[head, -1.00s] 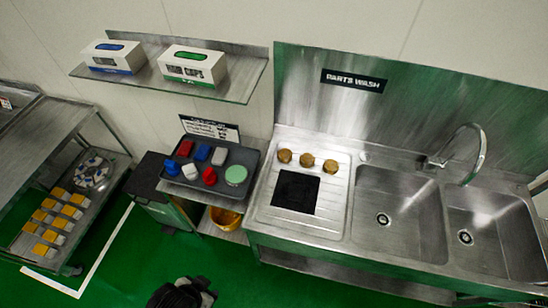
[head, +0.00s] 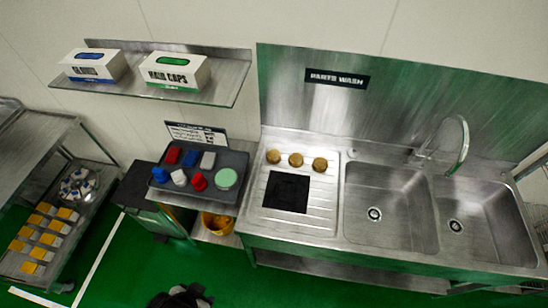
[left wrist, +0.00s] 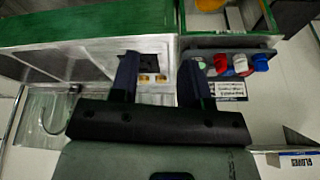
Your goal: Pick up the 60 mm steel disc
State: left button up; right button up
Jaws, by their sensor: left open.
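No steel-coloured disc can be told apart in these views. Three brass-coloured round pieces (head: 296,160) stand in a row on the ribbed drainboard (head: 328,200) left of the sink, behind a black square mat (head: 286,191). Their sizes cannot be read. My left gripper (head: 180,298) shows only in part as a dark shape at the bottom edge of the head view. In the left wrist view it is open (left wrist: 158,60) and empty, with two brass-coloured pieces (left wrist: 152,78) showing beyond, between its fingers. My right gripper is not in view.
A dark tray (head: 190,186) holds red, blue, white and green items left of the drainboard. The double sink (head: 390,215) with a faucet (head: 458,150) is right. A shelf (head: 225,85) with two boxes hangs above. A cart (head: 60,205) stands far left. Green floor lies in front.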

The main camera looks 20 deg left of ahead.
pick_arm(q)
jog(key=shift+o, duration=0.2)
jog(key=o, duration=1)
